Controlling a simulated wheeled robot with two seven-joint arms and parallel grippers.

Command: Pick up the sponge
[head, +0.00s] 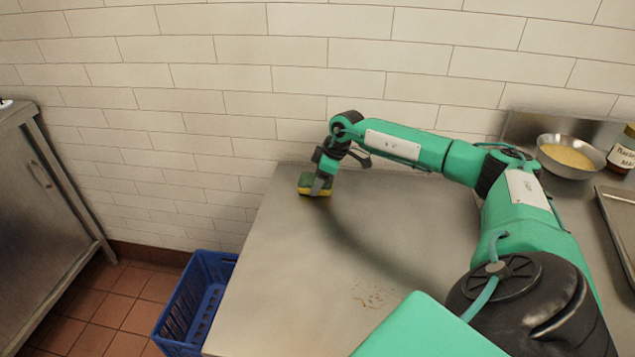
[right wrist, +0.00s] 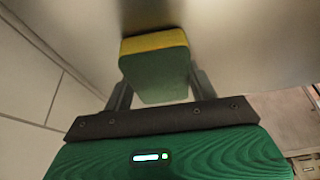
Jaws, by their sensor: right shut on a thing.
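The sponge (head: 306,185), green with a yellow layer, is at the far left corner of the steel table (head: 290,270), close to the tiled wall. My right gripper (head: 319,186) reaches down to it and is shut on it. In the right wrist view the sponge (right wrist: 155,68) sits between the two fingers (right wrist: 157,90), its green face toward the camera and its yellow layer at the far edge. Whether the sponge touches the table or is slightly raised, I cannot tell. My left gripper is not in view.
A blue crate (head: 168,325) stands on the floor left of the table. A metal bowl of yellow grains (head: 570,157), a labelled jar (head: 623,150) and a metal tray (head: 620,215) are at the right. Brown crumbs (head: 370,294) lie on the table's front part. The table's middle is free.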

